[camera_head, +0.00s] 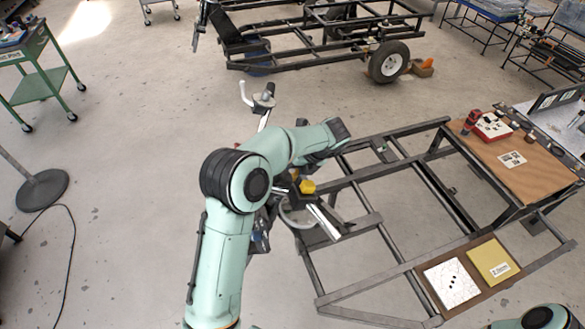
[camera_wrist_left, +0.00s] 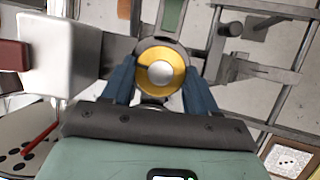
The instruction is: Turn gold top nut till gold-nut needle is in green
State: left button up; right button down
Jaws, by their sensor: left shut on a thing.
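The gold top nut (camera_wrist_left: 148,66) is a gold ring around a silver round centre. In the left wrist view my left gripper (camera_wrist_left: 160,78) has its two blue fingers on either side of the nut, closed on it. In the head view the gold nut (camera_head: 307,186) shows beside my left arm, and the fingers are mostly hidden. A pale plate with dark dots and a red pointer (camera_wrist_left: 40,138) is at the lower left of the wrist view, partly cut off. I cannot make out a green zone or which needle belongs to the gold nut. My right gripper is out of view.
A dark metal frame (camera_head: 385,228) surrounds the work spot. A white block (camera_wrist_left: 65,55) is close to the left finger. A white card (camera_head: 452,283) and a yellow panel (camera_head: 490,262) lie at the lower right. Open floor is at left.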

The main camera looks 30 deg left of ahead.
pick_arm(q)
jog(key=shift+w+n+y, duration=0.1)
jog(key=shift+n+y, duration=0.2)
jog(key=shift+n, duration=0.6)
jog(key=shift+g, duration=0.3)
jog(key=o, duration=1.1)
jog(key=shift+c, duration=0.2)
jog(key=shift+d, duration=0.1)
jog(key=v, duration=1.3)
jog(key=shift+r, duration=0.25)
